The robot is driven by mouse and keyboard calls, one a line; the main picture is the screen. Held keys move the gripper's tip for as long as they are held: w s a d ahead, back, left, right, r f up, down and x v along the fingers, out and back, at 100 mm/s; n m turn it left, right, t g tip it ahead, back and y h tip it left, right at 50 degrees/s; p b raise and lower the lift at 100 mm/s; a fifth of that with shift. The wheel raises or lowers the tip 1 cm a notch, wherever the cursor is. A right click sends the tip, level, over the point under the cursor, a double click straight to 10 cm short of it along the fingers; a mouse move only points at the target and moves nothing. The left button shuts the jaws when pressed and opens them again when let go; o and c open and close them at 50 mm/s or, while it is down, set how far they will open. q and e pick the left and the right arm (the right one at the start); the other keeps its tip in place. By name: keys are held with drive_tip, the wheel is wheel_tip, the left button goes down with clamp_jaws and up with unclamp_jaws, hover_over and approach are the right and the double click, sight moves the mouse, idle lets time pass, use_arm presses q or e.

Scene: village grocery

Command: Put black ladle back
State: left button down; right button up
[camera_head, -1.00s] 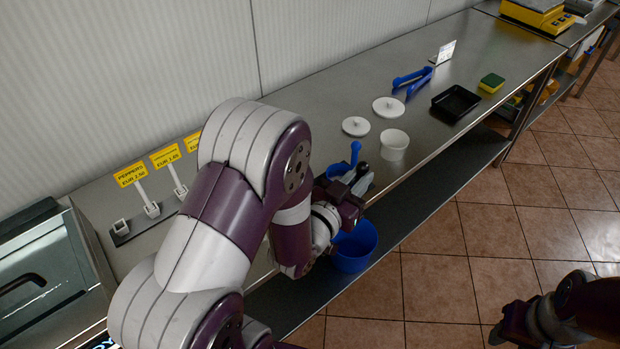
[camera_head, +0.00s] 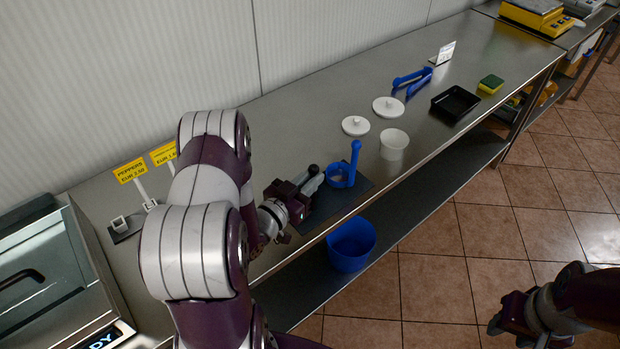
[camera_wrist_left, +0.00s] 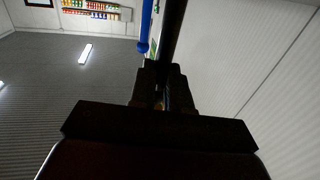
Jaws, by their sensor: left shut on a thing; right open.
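My left gripper (camera_head: 308,186) is shut on the black ladle, whose dark handle (camera_wrist_left: 174,30) rises from the jaws in the left wrist view. In the head view the handle's rounded end (camera_head: 313,170) shows above the gripper; the ladle's bowl cannot be made out. Just right of the gripper is a blue ladle with an upright handle (camera_head: 355,155), beside a blue ring-shaped holder (camera_head: 338,182) on a dark mat (camera_head: 352,195). The blue handle also shows in the left wrist view (camera_wrist_left: 145,28). My right gripper (camera_head: 497,322) is open and empty over the floor.
White lids (camera_head: 355,126), a white tub (camera_head: 394,146), a black tray (camera_head: 455,102), blue tongs (camera_head: 412,82) and a sponge (camera_head: 491,83) lie farther along the steel counter (camera_head: 330,100). A blue bucket (camera_head: 352,248) is below the counter edge. Yellow price signs (camera_head: 129,171) stand left.

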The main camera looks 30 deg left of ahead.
use_arm(q)
drive_tip(key=shift+w+d+f, duration=0.1)
drive_tip(key=shift+w+d, duration=0.1)
drive_tip(key=shift+w, duration=0.15)
drive_tip(key=c, duration=1.5)
unclamp_jaws()
drive_tip(key=shift+f, duration=0.15)
drive_tip(key=o, duration=0.4)
drive_tip(key=shift+a, duration=0.1)
drive_tip(key=shift+s, duration=0.15)
